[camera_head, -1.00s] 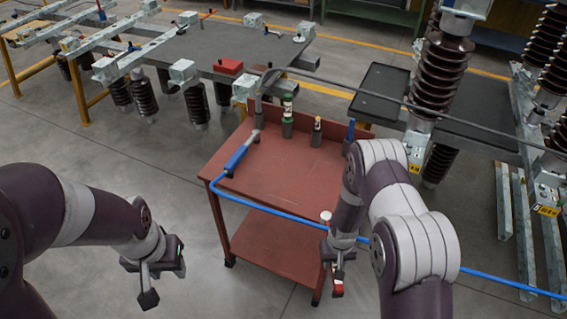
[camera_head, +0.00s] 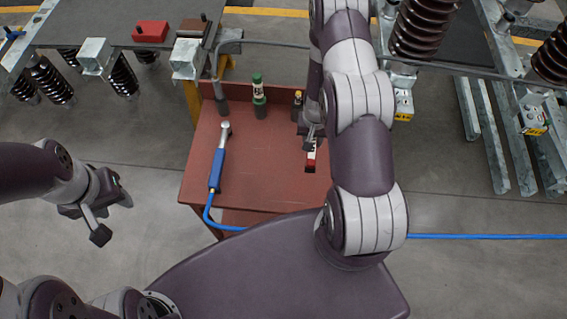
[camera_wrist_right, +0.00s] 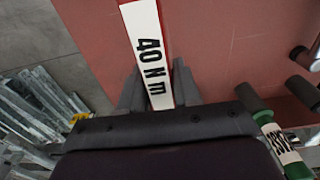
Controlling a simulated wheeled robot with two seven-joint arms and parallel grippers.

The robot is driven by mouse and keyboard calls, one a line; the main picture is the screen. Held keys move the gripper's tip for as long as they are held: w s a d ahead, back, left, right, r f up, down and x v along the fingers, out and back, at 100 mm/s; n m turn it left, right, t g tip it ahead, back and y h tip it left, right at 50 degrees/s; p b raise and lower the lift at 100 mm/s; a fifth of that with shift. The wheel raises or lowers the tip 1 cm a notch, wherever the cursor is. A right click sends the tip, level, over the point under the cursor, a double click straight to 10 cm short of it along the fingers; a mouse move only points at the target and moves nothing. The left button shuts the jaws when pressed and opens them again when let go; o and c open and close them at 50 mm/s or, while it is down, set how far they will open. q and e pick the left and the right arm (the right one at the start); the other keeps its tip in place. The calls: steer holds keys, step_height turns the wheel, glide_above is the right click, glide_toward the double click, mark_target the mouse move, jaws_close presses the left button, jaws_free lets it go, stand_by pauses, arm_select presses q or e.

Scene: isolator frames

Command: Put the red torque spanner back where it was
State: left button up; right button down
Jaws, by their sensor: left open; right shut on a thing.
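The red torque spanner (camera_head: 310,160) shows only in small part in the head view, below my right gripper (camera_head: 313,138) and over the right part of the red cart top. In the right wrist view the spanner (camera_wrist_right: 150,50) is red with a white label reading "40 N m", and it lies between the fingers of my right gripper (camera_wrist_right: 158,88), which is shut on it. I cannot tell whether the spanner touches the cart. My left gripper (camera_head: 112,212) is open and empty, over the floor left of the cart.
The red cart (camera_head: 260,190) carries a blue-handled ratchet tool (camera_head: 217,165) at left, with a blue hose (camera_head: 222,226) near it. The cart's middle is bare.

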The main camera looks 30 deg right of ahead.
steer(key=s+a+f+b, duration=0.1)
steer(key=a+f+b, duration=0.1)
steer(key=a, duration=0.1)
steer(key=a+f+b, duration=0.2)
steer(key=a+b, duration=0.1)
steer(key=s+a+f+b, duration=0.1)
steer(key=a+f+b, duration=0.1)
steer(key=shift+s+a+f, duration=0.15)
steer(key=shift+s+a, duration=0.15)
steer(key=shift+a, duration=0.1)
steer(key=shift+s+a+f+b, duration=0.1)
steer(key=shift+s+f+b, duration=0.05)
steer(key=shift+f+b, duration=0.15)
step_height(320, 180, down, 3)
steer(key=shift+s+r+b, duration=0.1)
steer(key=shift+b, duration=0.45)
steer(key=shift+f, duration=0.35)
steer(key=shift+w, duration=0.2)
arm_select(q)
step_height(320, 180, down, 11)
steer(key=shift+d, duration=0.35)
